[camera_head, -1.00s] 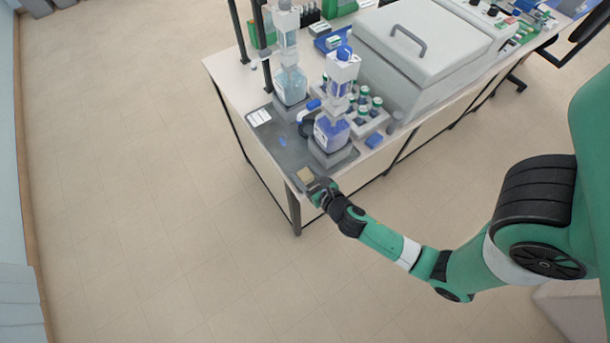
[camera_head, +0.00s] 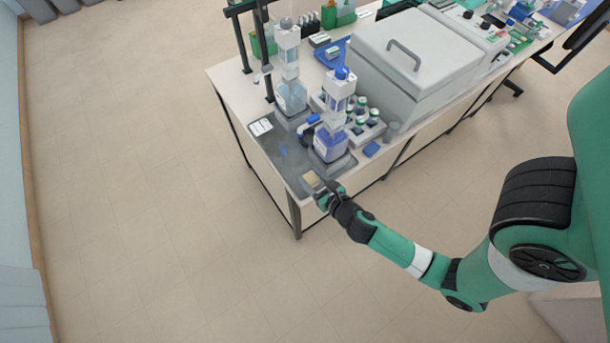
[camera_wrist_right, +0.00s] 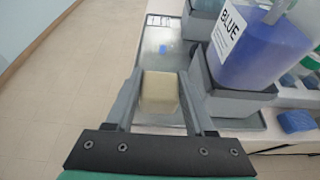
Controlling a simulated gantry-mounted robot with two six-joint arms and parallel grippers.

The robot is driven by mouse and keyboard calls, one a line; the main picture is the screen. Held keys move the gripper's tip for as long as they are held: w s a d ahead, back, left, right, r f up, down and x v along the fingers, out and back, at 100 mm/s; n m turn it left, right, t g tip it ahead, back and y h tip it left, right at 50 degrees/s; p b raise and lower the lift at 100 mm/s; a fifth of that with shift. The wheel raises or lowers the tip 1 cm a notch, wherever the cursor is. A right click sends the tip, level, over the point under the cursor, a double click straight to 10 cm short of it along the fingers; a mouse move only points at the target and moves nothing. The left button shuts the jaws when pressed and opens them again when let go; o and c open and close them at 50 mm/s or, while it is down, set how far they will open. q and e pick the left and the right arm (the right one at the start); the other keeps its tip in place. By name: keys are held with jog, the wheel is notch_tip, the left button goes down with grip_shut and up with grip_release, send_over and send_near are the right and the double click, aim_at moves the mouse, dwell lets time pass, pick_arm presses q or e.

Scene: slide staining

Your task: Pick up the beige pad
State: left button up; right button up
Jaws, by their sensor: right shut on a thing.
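The beige pad (camera_wrist_right: 159,92) is a small block between the two fingers of my right gripper (camera_wrist_right: 160,84) in the right wrist view. The fingers are shut on its sides. In the head view the pad (camera_head: 311,178) shows at the tip of my right gripper (camera_head: 316,185), over the near corner of the grey tray (camera_head: 278,163). I cannot tell whether the pad still touches the tray. My left gripper is not in view.
A bottle of blue liquid labelled BLUE (camera_wrist_right: 256,45) stands in a grey holder (camera_wrist_right: 232,101) just right of the gripper. A second dispenser bottle (camera_head: 291,95) stands behind it. A blue block (camera_wrist_right: 297,121) lies at the right. Open floor lies left of the table.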

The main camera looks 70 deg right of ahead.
pick_arm(q)
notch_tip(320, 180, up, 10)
jog(key=p, duration=0.8)
jog(key=shift+p, duration=0.35)
pick_arm(e)
jog(key=s+a+r, duration=0.2)
jog(key=s+r, duration=0.5)
jog(key=s, duration=0.5)
jog(key=shift+a+r, duration=0.3)
jog(key=shift+w, duration=0.15)
